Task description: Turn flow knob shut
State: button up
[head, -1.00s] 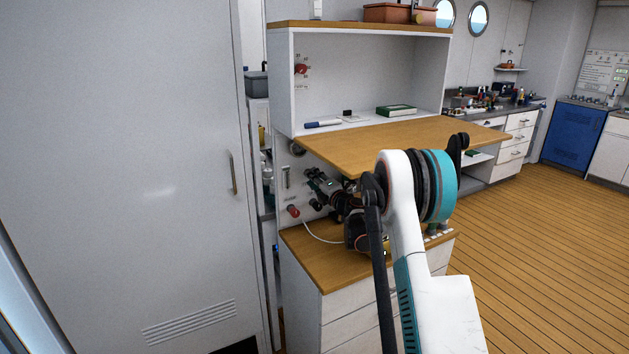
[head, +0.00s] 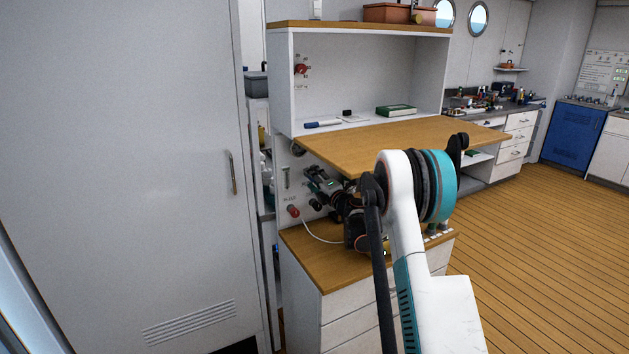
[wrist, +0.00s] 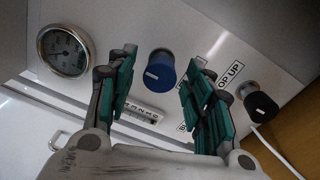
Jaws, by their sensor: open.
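A blue knob (wrist: 160,70) with a white mark on its face stands on a pale panel in the wrist view. My gripper (wrist: 160,62) is open, with one green-padded finger on each side of the blue knob; I cannot tell whether either touches it. A label beside the knob is partly hidden by the right finger. A dark knob (wrist: 260,105) sits to the right, near a label ending in "OP UP". I cannot read which knob is marked flow. In the head view, my gripper (head: 318,185) is at the panel under the raised wooden worktop, and the blue knob is hidden.
A round gauge (wrist: 65,50) is left of the fingers. A red knob (head: 293,211) with a white cable below it is low on the panel. The wooden worktop (head: 405,141) overhangs my wrist, and the lower wooden top (head: 318,262) lies beneath. Wooden floor is open at right.

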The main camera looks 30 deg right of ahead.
jog(key=s, duration=1.2)
jog(key=shift+d+f, duration=0.3)
jog(key=shift+d, duration=0.05)
